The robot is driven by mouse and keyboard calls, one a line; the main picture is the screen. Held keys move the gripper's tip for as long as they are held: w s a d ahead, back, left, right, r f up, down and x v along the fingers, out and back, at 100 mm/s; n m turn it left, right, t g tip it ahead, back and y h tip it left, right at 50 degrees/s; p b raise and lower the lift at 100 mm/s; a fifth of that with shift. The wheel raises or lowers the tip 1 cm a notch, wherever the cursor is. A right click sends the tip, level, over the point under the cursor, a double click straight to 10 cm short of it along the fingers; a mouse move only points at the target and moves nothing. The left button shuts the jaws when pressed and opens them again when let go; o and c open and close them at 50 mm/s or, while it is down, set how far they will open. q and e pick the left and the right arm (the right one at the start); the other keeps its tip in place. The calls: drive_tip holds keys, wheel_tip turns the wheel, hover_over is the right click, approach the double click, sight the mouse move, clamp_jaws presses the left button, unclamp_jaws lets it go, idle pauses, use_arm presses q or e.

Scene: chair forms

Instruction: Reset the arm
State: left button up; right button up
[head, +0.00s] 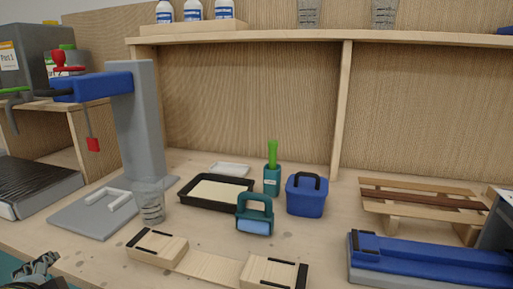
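A grey stand (138,125) rises from a flat grey base plate (80,216) at the left of the bench. A blue arm (100,88) reaches left from its top, with a red knob (62,60) above its outer end. A red handle (93,144) hangs below the blue arm. Part of my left gripper (38,268) shows dark at the bottom left corner, low and in front of the bench edge. Its fingers are too small and cut off to tell open from shut. I see nothing held in it. My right gripper is out of view.
A clear cup (151,205) stands beside the base plate. A black tray (181,201), a teal handled block (254,215), a blue box (306,196) and a teal holder (271,180) sit mid-bench. A wooden jig (158,247) lies in front, a blue clamp (430,258) at right. A shelf (290,38) spans above.

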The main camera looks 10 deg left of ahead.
use_arm(q)
drive_tip(key=s+d+f+n+g+h, duration=0.2)
drive_tip(key=s+d+n+g+h, duration=0.3)
drive_tip(key=s+d, duration=0.45)
wheel_tip(320, 180, down, 26)
drive_tip(key=s+a+n+b, duration=0.1)
drive_tip(key=a+b, duration=0.1)
drive_tip(key=s+a+f+g+b, duration=0.1)
drive_tip(key=s+f, duration=1.8)
drive_tip(key=shift+s+g+h, duration=0.15)
drive_tip(key=shift+g+h, duration=0.15)
drive_tip(key=shift+g, duration=0.1)
